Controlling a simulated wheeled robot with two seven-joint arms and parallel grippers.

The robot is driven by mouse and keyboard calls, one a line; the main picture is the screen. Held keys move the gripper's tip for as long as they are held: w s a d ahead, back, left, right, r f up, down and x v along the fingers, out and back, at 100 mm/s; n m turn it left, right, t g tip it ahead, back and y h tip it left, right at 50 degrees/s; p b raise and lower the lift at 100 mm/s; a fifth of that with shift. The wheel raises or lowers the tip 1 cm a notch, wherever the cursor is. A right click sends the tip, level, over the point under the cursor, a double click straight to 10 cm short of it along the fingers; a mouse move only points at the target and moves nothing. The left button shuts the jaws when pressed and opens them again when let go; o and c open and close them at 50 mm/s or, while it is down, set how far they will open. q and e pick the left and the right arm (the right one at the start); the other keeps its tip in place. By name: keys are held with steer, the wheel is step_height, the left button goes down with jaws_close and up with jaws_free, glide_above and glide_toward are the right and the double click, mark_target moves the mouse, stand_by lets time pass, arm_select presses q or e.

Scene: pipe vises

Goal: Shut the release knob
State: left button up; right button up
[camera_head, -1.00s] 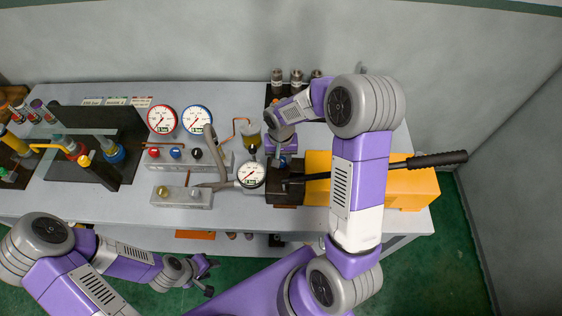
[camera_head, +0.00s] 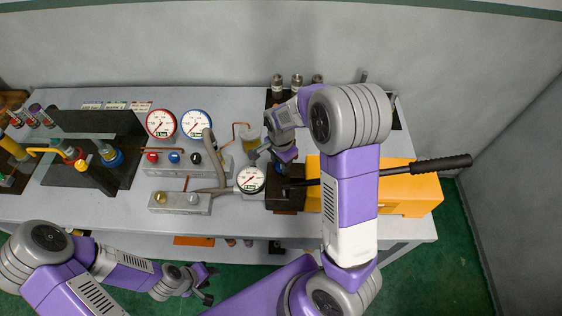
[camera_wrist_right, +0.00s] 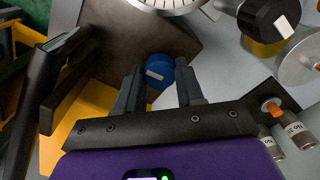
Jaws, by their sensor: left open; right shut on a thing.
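The release knob appears as a blue round knob with a white mark (camera_wrist_right: 159,71) in the right wrist view. It sits against the dark block (camera_head: 286,201) at the left end of the orange pump tank (camera_head: 405,190). My right gripper (camera_wrist_right: 159,84) is shut on the knob, with one finger on each side. In the head view my right gripper (camera_head: 284,163) is at the block's far edge and largely hides the knob. My left gripper (camera_head: 211,284) is open and empty, in front of the bench edge.
A black pump lever (camera_head: 440,163) extends right over the tank. A white gauge (camera_head: 250,180) stands left of the block. Black-topped cylinders (camera_head: 297,82) stand behind my right gripper. A valve manifold (camera_head: 182,203) and hoses are further left.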

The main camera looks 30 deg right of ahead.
steer(key=shift+m, duration=0.6)
steer(key=o, duration=1)
steer(key=shift+o, duration=0.2)
step_height(320, 180, up, 8)
steer(key=shift+f+p, duration=0.2)
steer(key=shift+p, duration=0.5)
